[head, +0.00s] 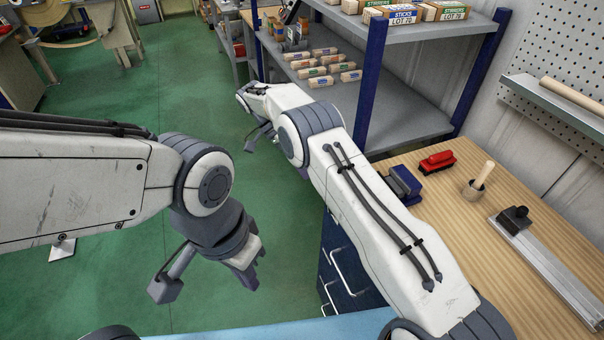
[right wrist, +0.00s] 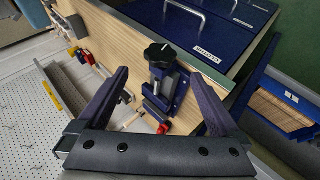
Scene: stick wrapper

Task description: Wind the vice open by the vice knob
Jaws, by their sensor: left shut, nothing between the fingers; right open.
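The dark blue vice (right wrist: 166,85) is fixed at the wooden bench's edge in the right wrist view. Its black lobed vice knob (right wrist: 160,53) faces the camera between my right fingers. In the head view the blue vice (head: 402,185) is partly hidden behind my right arm, and the knob does not show. My right gripper (right wrist: 158,74) is open, its fingers spread to either side of the vice and knob, not visibly touching them. My left gripper (head: 248,272) is shut and empty, hanging over the green floor.
On the bench (head: 455,235) are a red object (head: 437,162), a cup with a wooden stick (head: 477,187) and a metal rail (head: 555,265). Blue drawers (head: 345,270) with handles stand below. A shelf (head: 405,115) holds wrapped bundles behind.

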